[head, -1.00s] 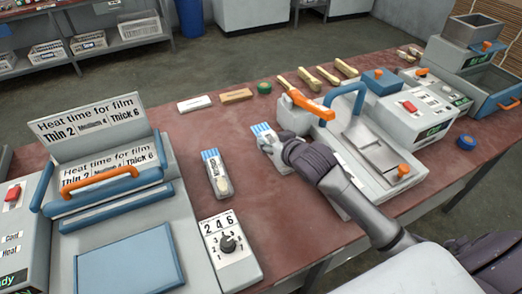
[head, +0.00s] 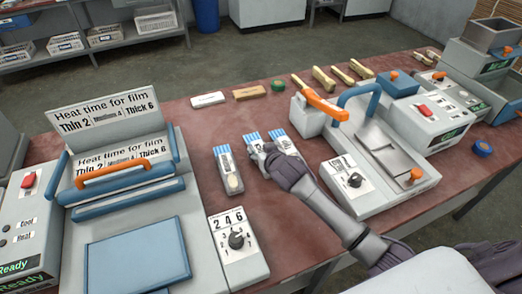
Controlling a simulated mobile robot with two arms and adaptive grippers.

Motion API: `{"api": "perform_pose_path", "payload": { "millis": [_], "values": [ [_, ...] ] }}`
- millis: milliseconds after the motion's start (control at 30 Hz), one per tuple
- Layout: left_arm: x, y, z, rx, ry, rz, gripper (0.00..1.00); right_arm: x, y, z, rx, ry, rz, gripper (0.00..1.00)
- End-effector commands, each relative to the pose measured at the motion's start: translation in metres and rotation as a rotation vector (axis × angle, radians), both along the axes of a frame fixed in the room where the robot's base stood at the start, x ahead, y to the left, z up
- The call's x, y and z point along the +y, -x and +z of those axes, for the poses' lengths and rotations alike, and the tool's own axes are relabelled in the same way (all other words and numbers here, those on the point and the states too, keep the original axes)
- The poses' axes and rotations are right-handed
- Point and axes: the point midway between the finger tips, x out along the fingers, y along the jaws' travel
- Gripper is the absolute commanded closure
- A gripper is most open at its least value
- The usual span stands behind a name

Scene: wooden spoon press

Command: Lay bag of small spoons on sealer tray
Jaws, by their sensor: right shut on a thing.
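Several clear bags with blue-striped tops stand out on the red-brown table in the head view. One bag (head: 229,170) lies apart on the left, a pale spoon bowl showing in it. Two more blue-striped tops show at my right gripper (head: 264,153): a middle bag (head: 252,137) and a right bag (head: 283,143). The right gripper is shut on a bag, seemingly the middle one; its fingers hide much of it. The sealer (head: 125,160) stands at left with a flat blue tray (head: 135,256) in front, bare. My left gripper is out of view.
A dial box (head: 238,246) stands between the sealer and the bags. A second dial box (head: 346,177) and a press with an orange handle (head: 320,105) stand at right. Small blocks and a green roll (head: 278,86) line the table's far edge.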

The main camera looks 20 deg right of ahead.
Motion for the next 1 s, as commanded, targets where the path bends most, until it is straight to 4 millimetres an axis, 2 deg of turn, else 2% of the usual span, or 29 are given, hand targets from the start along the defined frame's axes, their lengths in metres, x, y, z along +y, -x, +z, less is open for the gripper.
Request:
{"api": "perform_pose_path", "payload": {
  "millis": [167,200,333,700,867,1000],
  "values": [
    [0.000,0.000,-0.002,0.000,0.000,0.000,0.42,0.000,0.000,-0.004,0.001,0.000,0.000,0.70],
    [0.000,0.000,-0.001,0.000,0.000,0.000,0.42,0.000,0.000,-0.003,0.000,0.000,0.000,0.40],
    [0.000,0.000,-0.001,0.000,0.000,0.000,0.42,0.000,0.000,-0.003,0.001,0.000,0.000,0.20],
    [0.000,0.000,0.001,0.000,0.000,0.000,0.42,0.000,0.000,0.002,-0.001,0.001,0.000,0.20],
    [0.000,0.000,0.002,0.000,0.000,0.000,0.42,0.000,0.020,0.011,0.000,0.000,0.001,0.20],
    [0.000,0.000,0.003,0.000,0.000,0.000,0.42,-0.002,0.047,0.025,0.000,0.000,0.001,0.20]
  ]
}}
